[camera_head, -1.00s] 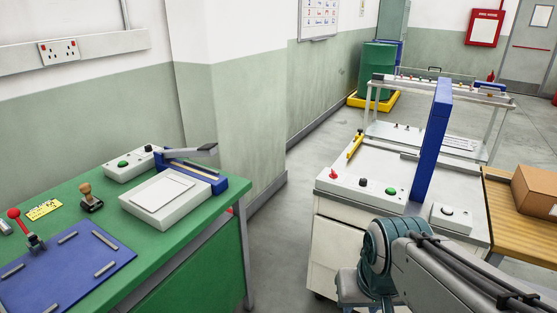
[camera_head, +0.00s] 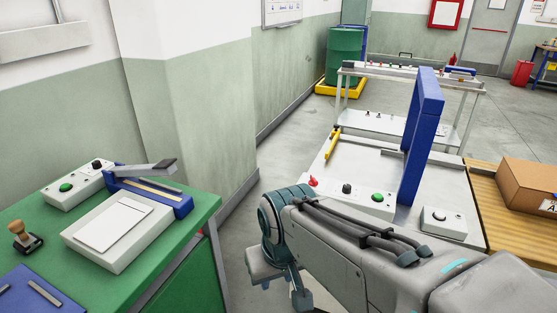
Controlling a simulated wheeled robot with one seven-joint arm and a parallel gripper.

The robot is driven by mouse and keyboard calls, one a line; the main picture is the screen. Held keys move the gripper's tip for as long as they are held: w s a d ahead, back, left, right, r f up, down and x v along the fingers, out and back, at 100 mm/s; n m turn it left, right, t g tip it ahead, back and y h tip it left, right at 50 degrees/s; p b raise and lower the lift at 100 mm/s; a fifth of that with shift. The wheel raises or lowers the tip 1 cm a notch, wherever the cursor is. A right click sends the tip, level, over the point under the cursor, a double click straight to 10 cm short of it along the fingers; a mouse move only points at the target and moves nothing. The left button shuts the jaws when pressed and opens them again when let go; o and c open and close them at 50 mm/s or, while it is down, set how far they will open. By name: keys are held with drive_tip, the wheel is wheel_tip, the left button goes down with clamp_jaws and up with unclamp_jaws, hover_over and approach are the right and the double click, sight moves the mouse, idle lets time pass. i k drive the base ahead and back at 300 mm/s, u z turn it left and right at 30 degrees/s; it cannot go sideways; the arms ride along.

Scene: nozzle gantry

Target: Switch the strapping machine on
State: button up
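The strapping machine is a white cabinet (camera_head: 345,165) with a tall blue arch (camera_head: 420,135) standing across its top, right of centre. Along its front edge are a red control (camera_head: 313,182), a black knob (camera_head: 347,188) and a green button (camera_head: 377,197). The arm's end (camera_head: 283,268) hangs low at left of the machine, apart from the controls in the picture. Its fingers are not clear.
A green bench (camera_head: 190,235) with a sealer-like device and its own green button stands at left. A wooden-topped table (camera_head: 480,200) with a cardboard box (camera_head: 530,185) adjoins at right. A grey rack stands behind. Floor is open between bench and machine.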

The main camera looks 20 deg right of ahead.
sight(313, 183)
drive_tip(key=z, duration=0.35)
drive_tip(key=i, duration=0.75)
drive_tip(key=z, duration=0.9)
drive_tip(key=i, duration=0.25)
drive_tip(key=z, duration=0.2)
